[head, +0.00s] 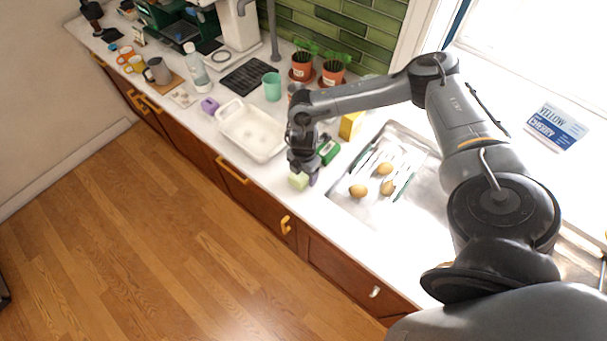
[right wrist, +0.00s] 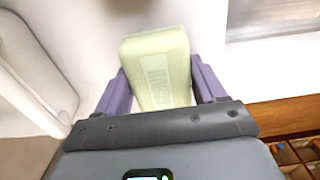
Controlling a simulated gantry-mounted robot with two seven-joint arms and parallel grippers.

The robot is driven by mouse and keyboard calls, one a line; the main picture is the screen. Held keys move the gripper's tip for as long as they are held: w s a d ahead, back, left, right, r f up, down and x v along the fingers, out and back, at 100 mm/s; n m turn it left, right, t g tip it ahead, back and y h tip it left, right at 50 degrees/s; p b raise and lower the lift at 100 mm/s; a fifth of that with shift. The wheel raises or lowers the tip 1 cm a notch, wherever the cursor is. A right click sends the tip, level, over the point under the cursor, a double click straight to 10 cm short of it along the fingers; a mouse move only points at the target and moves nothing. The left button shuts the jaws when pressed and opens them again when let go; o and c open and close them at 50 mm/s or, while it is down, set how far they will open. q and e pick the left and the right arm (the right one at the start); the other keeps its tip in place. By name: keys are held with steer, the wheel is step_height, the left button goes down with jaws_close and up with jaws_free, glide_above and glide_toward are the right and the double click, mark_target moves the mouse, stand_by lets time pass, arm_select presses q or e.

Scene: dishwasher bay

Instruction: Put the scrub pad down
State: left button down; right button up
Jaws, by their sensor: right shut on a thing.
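The scrub pad (right wrist: 160,70) is a pale yellow-green block with faint lettering. It lies between the purple fingers of my right gripper (right wrist: 165,90), which is shut on it. In the head view, the pad (head: 298,181) shows at the lower end of my right gripper (head: 305,180), over the white counter's front part, between the white tub and the sink. I cannot tell whether the pad touches the counter. My left gripper is not in view.
A white tub (head: 224,118) stands left of the gripper. A green item (head: 329,152) lies close behind it. The sink (head: 345,203) at right holds cutlery and brown egg-shaped things (head: 385,169). The counter (head: 340,245) in front of the sink is clear.

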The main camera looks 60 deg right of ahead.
steer(key=shift+f, duration=0.55)
steer(key=shift+f, duration=0.1)
steer(key=o, duration=1.1)
